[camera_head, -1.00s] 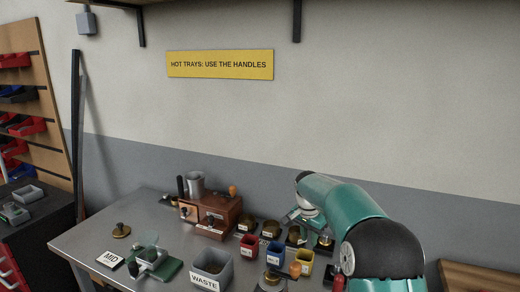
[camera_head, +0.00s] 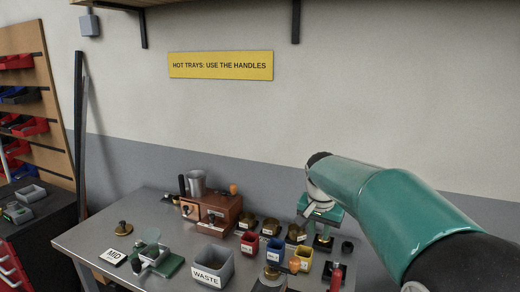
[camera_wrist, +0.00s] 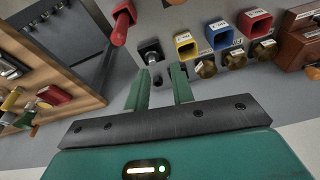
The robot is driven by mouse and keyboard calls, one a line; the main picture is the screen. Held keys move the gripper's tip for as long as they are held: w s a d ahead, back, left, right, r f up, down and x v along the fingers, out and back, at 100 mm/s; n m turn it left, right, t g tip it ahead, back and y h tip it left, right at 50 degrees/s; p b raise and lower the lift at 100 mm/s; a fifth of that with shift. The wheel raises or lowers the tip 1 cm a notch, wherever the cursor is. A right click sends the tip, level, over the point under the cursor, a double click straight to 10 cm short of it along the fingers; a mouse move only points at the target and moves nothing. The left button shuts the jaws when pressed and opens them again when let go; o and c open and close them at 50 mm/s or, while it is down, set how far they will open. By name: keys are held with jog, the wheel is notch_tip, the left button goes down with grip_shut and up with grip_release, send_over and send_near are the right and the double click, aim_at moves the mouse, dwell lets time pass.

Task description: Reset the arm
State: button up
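My teal arm (camera_head: 405,205) reaches in from the right over the steel table. In the head view my gripper (camera_head: 321,222) is above the table's back right part, just right of the brass cups. In the wrist view the two green fingers of my gripper (camera_wrist: 160,80) stand apart with nothing held between them. A black-knobbed piece (camera_wrist: 150,53) shows just past the fingertips; I cannot tell how far below them it is.
Red (camera_head: 250,242), blue (camera_head: 275,250) and yellow (camera_head: 303,258) bins stand near my gripper. A red-handled tool (camera_head: 336,277) stands to their right. A grey WASTE bin (camera_head: 213,266), a wooden box machine (camera_head: 215,212) and a green-based device (camera_head: 155,258) are farther left.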

jog(key=s+r+n+t, duration=0.2)
jog(key=s+r+n, duration=0.15)
jog(key=s, duration=1.15)
jog(key=s+f+n+t+y, duration=0.1)
jog(key=s+f+n, duration=0.1)
jog(key=s, duration=1.2)
jog(key=shift+f, duration=0.4)
